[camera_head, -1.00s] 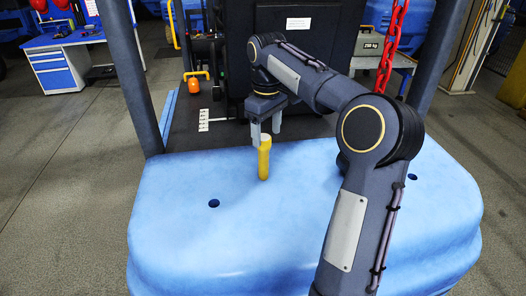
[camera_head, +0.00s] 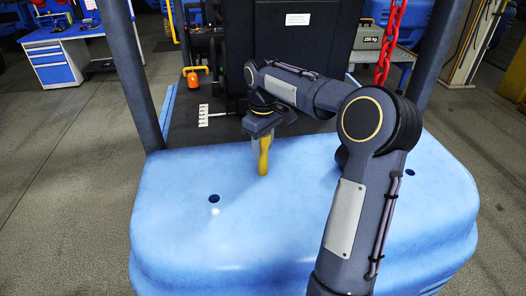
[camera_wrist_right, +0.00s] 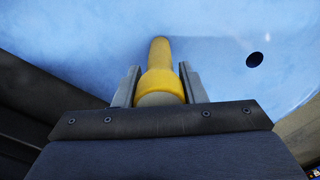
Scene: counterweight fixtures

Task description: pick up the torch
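The torch (camera_head: 263,158) is yellow, with a wider head at the top and a narrower body. It stands upright on the blue counterweight (camera_head: 300,225), near its back edge. My right gripper (camera_head: 262,143) is above it, pointing down, with its fingers around the head. In the right wrist view the torch (camera_wrist_right: 160,82) lies between the two fingers (camera_wrist_right: 160,88), which appear to press on both sides of its head. The torch's foot still appears to rest on the blue surface. My left gripper is not in view.
A dark hole (camera_head: 214,198) is in the blue surface left of the torch. Dark uprights (camera_head: 131,80) rise on both sides behind it. A red chain (camera_head: 389,45) hangs at the right, near a grey 250 kg case (camera_head: 371,36). The front of the blue top is clear.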

